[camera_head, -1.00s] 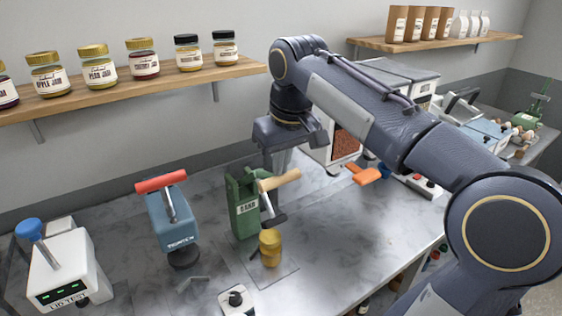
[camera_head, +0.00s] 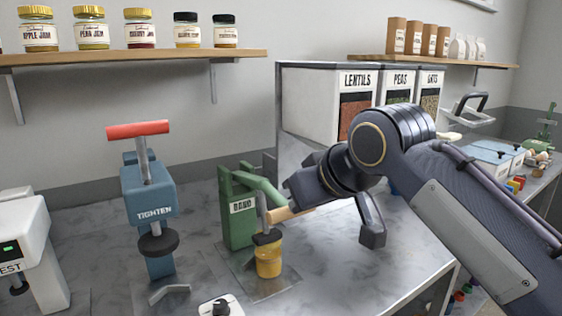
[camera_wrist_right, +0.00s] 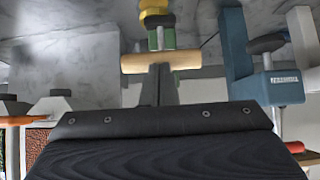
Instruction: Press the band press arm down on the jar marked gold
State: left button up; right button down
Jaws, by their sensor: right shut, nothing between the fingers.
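The green band press (camera_head: 238,218), labelled BAND, stands on the counter. Its arm is down, and the dark pad (camera_head: 266,238) sits on top of the gold-yellow jar (camera_head: 269,263), seemingly touching it. The pad (camera_wrist_right: 158,20) and jar (camera_wrist_right: 155,5) show beyond. My left gripper is not in view.
The blue TIGHTEN press (camera_head: 150,195) with a red handle stands left of the band press, and a white tester (camera_head: 30,250) further left. A small white device (camera_head: 221,306) lies in front. White bins (camera_head: 340,95) stand behind my arm.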

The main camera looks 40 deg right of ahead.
pick_arm(q)
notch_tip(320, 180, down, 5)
jog(key=b, duration=0.3)
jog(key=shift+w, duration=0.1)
pick_arm(e)
jog(key=shift+t, duration=0.3)
notch_tip(320, 180, down, 5)
jog(key=shift+r, duration=0.15)
dwell(0.5)
pick_arm(q)
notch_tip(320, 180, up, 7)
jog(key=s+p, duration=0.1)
jog(key=p, duration=0.5)
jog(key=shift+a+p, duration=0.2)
jog(key=shift+p, duration=0.1)
pick_arm(e)
notch_tip(320, 180, up, 14)
jog(key=s, duration=0.2)
jog(key=shift+f, duration=0.25)
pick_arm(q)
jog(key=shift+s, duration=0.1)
pick_arm(e)
jog(key=shift+a, duration=0.15)
